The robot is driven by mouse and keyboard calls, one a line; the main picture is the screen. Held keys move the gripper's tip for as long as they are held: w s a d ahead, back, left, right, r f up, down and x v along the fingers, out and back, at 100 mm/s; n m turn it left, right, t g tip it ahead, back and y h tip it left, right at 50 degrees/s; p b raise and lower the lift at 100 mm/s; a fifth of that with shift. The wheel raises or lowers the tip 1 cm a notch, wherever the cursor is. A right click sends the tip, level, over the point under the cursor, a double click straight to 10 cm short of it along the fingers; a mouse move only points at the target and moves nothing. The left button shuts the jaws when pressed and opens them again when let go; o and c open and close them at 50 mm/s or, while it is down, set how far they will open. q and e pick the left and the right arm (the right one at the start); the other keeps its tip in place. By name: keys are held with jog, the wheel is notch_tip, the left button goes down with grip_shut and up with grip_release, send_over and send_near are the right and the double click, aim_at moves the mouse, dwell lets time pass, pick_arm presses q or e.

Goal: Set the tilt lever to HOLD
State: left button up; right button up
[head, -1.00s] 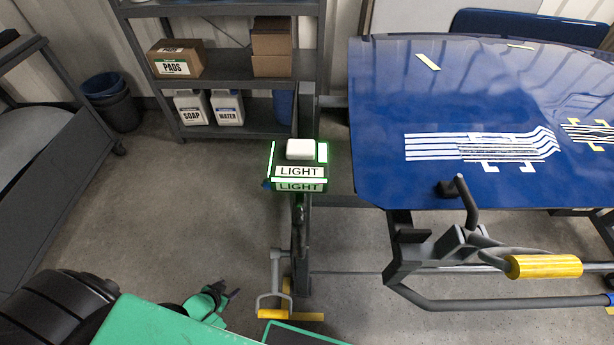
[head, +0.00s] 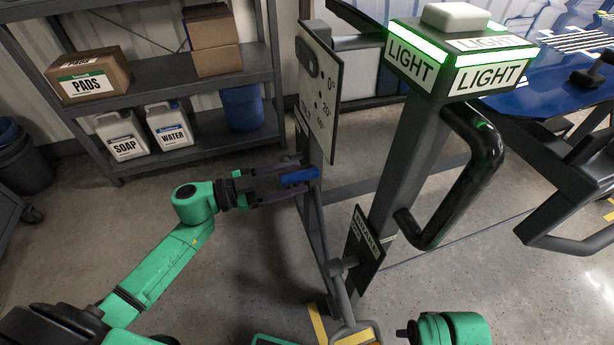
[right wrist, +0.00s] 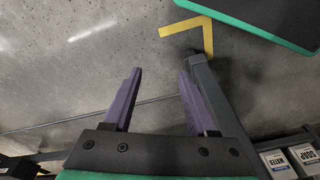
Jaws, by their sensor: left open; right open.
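A blue grip (head: 300,177), which looks like the tilt lever's handle, sticks out low on the frame post in the head view. Above it is a pale plate (head: 318,90) marked 0°, 20° and a third, less clear angle. HOLD is not readable on it. My left gripper (head: 292,176) is open, its purple fingers reaching right, one above and one below the blue grip. Whether they touch it I cannot tell. My right gripper (right wrist: 159,72) is open and empty over the floor in the right wrist view.
A LIGHT box (head: 450,55) with a black handle (head: 470,175) stands right of the lever. A dark plate, apparently marked BRAKE (head: 368,238), is below. A blue panel (head: 560,95) is at right.

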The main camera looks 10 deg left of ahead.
aim_at(317, 173)
pick_arm(q)
jog(key=x, duration=0.4)
jog(key=shift+a, duration=0.1)
grip_shut()
jog(key=shift+s+f, duration=0.1)
jog(key=shift+f, duration=0.05)
dwell(1.1)
